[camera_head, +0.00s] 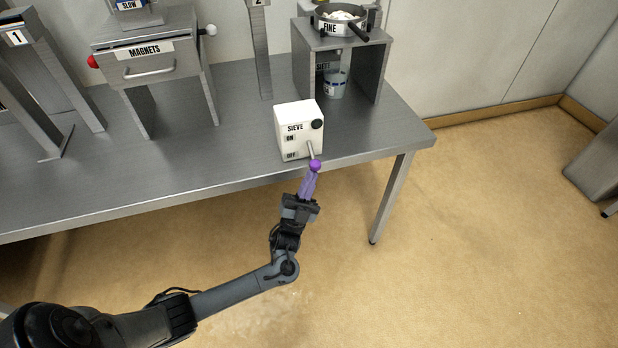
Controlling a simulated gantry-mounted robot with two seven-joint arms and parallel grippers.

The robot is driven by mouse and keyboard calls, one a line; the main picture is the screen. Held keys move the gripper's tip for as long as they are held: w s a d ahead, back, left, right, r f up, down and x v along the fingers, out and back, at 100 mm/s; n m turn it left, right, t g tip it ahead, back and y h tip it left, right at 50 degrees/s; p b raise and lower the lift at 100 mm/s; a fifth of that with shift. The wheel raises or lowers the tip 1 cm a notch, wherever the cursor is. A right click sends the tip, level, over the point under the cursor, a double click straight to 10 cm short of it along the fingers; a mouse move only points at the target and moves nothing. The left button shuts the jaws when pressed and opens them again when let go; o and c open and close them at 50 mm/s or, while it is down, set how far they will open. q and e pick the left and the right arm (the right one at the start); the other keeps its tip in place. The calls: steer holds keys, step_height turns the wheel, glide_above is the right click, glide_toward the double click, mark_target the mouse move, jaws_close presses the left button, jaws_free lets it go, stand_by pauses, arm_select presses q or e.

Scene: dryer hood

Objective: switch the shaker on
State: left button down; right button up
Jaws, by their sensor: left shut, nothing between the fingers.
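The white switch box labelled SIEVE (297,130) stands near the front edge of the grey table. Its face carries a black round knob (317,124) and the labels ON and, lower, OFF. A thin metal lever (311,150) slants down beside the OFF label, with a purple ball (315,164) at its lower end. My left gripper (311,176) is shut and empty, its purple fingers pointing up at the ball from below. The fingertips are at or very near the ball; I cannot tell whether they touch. My right gripper is not in view.
Behind the box stands a metal stand (305,58) with a pan labelled FINE (340,19) on top and a cup (335,84) beneath. A MAGNETS unit (150,68) stands to the left. The table (215,155) is clear left of the box.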

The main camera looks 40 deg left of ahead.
arm_select(q)
steer(key=shift+s+d+r+n+g+y+p, duration=0.25)
steer(key=shift+r+n+g+y+p, duration=1.45)
steer(key=shift+p, duration=1.8)
steer(key=shift+s+d+r+n+g+y+p, duration=0.15)
steer(key=shift+d+r+n+g+y+p, duration=0.25)
steer(key=shift+r+n+g+y+p, duration=1.6)
steer(key=shift+s+d+r+n+g+y+p, duration=0.2)
steer(key=shift+n+g+p, duration=1.3)
steer(key=shift+p, duration=3.5)
steer(key=n+t+b, duration=0.1)
glide_toward(312, 168)
steer(key=s+d, duration=0.4)
steer(key=s, duration=0.1)
steer(key=shift+s+a+r, duration=0.15)
steer(key=shift+s+r, duration=0.05)
steer(key=shift+r, duration=0.15)
